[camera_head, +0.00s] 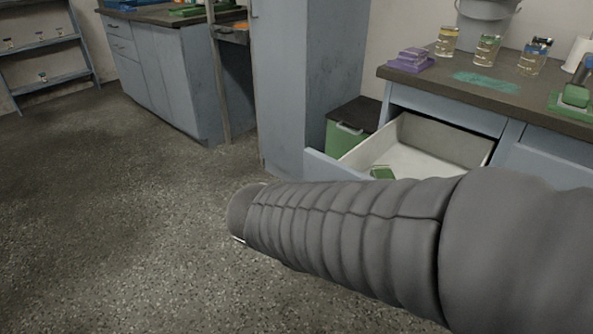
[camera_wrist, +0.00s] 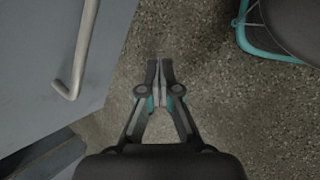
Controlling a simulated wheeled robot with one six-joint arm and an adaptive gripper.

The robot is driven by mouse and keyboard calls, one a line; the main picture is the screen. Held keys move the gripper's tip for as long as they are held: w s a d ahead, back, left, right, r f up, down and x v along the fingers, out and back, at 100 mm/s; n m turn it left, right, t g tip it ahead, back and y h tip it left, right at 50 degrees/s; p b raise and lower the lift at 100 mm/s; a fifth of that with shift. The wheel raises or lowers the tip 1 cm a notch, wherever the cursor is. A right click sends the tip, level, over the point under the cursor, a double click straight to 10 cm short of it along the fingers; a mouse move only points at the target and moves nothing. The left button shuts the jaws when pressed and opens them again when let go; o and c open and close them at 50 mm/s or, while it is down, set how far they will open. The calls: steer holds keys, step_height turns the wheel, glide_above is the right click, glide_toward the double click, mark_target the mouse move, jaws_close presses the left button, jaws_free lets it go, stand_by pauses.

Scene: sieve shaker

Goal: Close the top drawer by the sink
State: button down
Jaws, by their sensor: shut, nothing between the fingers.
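The top drawer (camera_head: 352,153) stands pulled open from the blue-grey cabinet under the dark counter in the head view. Its pale inside shows, with a small green item (camera_head: 382,172) in it. My arm crosses in front and hides the drawer's lower front. My gripper (camera_wrist: 160,64) shows in the wrist view, shut and empty, pointing down over the speckled floor. A blue-grey front with a metal bar handle (camera_wrist: 84,45) lies to its left, apart from the fingers. I cannot tell whether that front is the drawer's. The sink is not clearly in view.
On the counter (camera_head: 468,83) stand several jars, a purple stack (camera_head: 411,60) and a grey bucket (camera_head: 486,22). A green bin (camera_head: 342,142) stands left of the drawer. A dark seat with a teal edge (camera_wrist: 262,50) is right of my gripper. Open floor lies left.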

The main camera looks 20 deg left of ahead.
steer(key=w+a+n+t+h+b, duration=0.1)
steer(key=a+n+t, duration=0.3)
steer(key=a+n, duration=0.3)
steer(key=n+t+h+b, duration=0.1)
steer(key=n+t, duration=0.5)
steer(key=t, duration=0.2)
glide_toward(305, 155)
steer(key=b+x, duration=0.1)
steer(key=x, duration=0.6)
steer(key=shift+w+b, duration=0.15)
steer(key=shift+b, duration=0.25)
